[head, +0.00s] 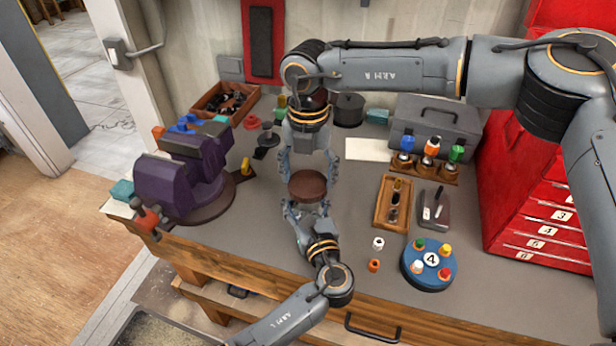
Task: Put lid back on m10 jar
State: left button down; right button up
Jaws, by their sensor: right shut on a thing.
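A round dark brown lid (307,183) is near the middle of the head view, above the workbench. My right gripper (308,174) points down from above and is shut on the lid, with a finger on each side. My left gripper (306,210) reaches up from the front, just below the lid, with its fingers spread to either side. The m10 jar cannot be made out clearly; the lid and the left gripper cover the spot under the lid. Whether the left fingers touch anything, and whether lid and jar touch, I cannot tell.
A purple vise (178,185) stands at the left. A wooden tray (381,205), a blue round holder (428,283) and small white (378,243) and orange (374,265) pieces are at right. A grey toolbox (425,122) is behind; red drawers (535,220) bound the right.

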aim_at(308, 182)
jog(key=shift+f, duration=0.8)
jog(key=shift+f, duration=0.9)
jog(key=shift+f, duration=0.55)
